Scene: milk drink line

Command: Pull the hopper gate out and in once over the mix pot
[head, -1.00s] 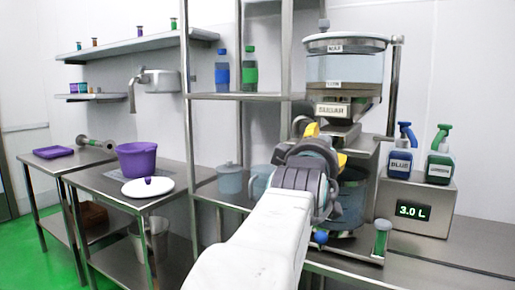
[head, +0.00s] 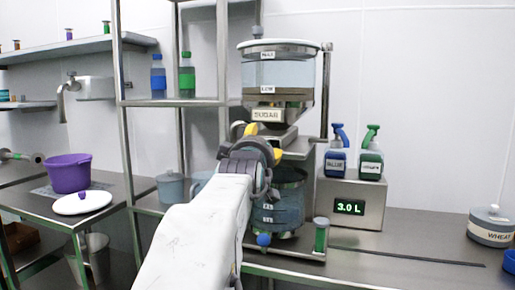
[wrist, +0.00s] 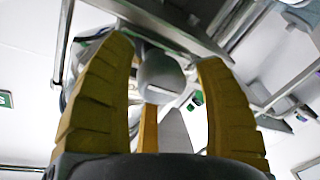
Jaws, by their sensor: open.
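The sugar hopper (head: 278,73) is a clear bin with a "SUGAR" label on a metal stand at centre. Its metal gate and chute (head: 272,136) are below the label, partly hidden by my gripper. The mix pot (head: 288,205), a blue see-through vessel, stands under the chute, partly hidden by my arm. My gripper (head: 245,130) is raised just left of the chute. In the wrist view its yellow fingers (wrist: 165,85) are open around a grey rounded knob (wrist: 160,75), with gaps showing on both sides. I cannot tell whether this knob is the gate's handle.
A scale (head: 352,205) reading 3.0 L carries blue and green spray bottles right of the stand. A purple bucket (head: 69,173) and white lid (head: 83,203) are on the left table. The right counter is mostly clear.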

